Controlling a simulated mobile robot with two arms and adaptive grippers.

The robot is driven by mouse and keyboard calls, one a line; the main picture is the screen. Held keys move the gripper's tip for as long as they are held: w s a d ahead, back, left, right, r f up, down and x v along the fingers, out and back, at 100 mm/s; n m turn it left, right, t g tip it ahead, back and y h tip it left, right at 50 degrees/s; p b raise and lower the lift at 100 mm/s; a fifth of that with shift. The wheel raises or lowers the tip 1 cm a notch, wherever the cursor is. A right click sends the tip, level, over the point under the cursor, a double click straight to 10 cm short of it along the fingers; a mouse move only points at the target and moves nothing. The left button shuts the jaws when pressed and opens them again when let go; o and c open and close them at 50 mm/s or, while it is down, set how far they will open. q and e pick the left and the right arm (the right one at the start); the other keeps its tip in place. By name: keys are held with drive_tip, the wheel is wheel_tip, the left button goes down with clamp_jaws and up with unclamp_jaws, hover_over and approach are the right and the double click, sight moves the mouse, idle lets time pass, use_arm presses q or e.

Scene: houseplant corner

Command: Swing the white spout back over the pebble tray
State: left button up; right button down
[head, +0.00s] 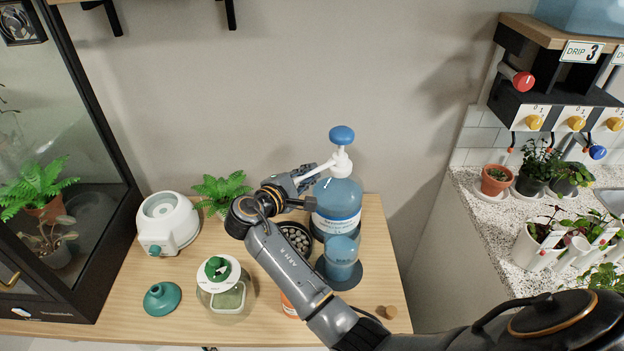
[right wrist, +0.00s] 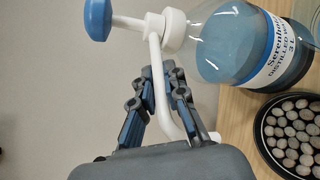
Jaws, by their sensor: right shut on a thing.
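The white spout (head: 317,170) juts left from the pump head on the big blue bottle (head: 338,197). My right gripper (head: 302,181) is shut on the spout. In the right wrist view the spout (right wrist: 158,72) runs down between the fingers (right wrist: 162,98), and its bent end shows past them. The blue knob (head: 342,134) tops the pump. The round dark pebble tray (head: 296,237) lies below and in front of the gripper, partly hidden by my arm. In the right wrist view the tray (right wrist: 292,132) is at the lower right, apart from the spout. My left gripper is not in view.
A white appliance (head: 166,222), a small fern (head: 221,190), a lidded jar (head: 226,288) and a teal funnel-shaped piece (head: 162,298) are left. A glass cabinet (head: 70,150) borders the table.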

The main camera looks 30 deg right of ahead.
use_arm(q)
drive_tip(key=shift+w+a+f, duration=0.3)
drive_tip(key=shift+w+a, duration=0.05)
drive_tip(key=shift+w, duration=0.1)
use_arm(e)
drive_tip(key=shift+w+m+g+h, duration=0.4)
drive_tip(key=shift+w+m+g, duration=0.1)
drive_tip(key=shift+m+g, duration=0.15)
drive_tip(key=c, duration=1.4)
unclamp_jaws()
